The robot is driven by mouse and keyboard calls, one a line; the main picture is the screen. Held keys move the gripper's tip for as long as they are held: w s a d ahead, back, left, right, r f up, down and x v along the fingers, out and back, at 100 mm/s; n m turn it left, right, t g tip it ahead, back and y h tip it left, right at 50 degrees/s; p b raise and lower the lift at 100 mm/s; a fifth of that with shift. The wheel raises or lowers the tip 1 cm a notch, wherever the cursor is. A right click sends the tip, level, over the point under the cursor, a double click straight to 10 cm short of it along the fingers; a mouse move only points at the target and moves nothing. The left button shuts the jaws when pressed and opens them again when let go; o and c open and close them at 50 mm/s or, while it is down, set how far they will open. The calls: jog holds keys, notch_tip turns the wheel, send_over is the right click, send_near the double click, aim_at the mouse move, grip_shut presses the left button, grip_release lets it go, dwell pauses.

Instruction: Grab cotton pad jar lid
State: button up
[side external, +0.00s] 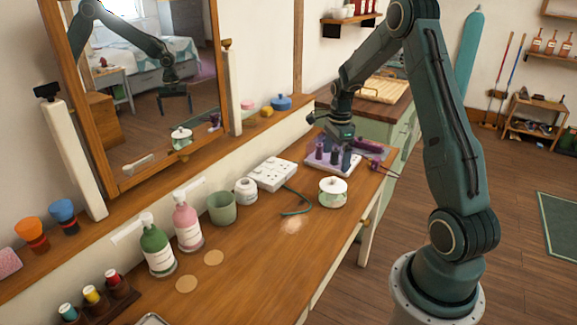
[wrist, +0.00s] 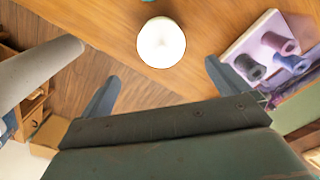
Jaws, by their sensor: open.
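A short white jar with a pale round lid (side external: 333,184) stands on the wooden table, near its right front edge. In the wrist view the round white lid (wrist: 161,42) shows from above, beyond the fingertips and roughly centred between them. The jar body below it is hidden there. My gripper (side external: 340,158) is open and empty, behind and above the jar in the side view, in front of the spool tray. Its two fingers also show spread apart in the wrist view (wrist: 158,78), apart from the lid.
A white tray (side external: 320,168) with purple spools lies behind the jar; it also shows at right in the wrist view (wrist: 236,48). The table front is mostly clear.

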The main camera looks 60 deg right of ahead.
send_over(334, 177)
jog(key=shift+s+a+f, duration=0.15)
jog(key=shift+f, duration=1.9)
jog(key=shift+f, duration=2.55)
jog(key=c, duration=0.9)
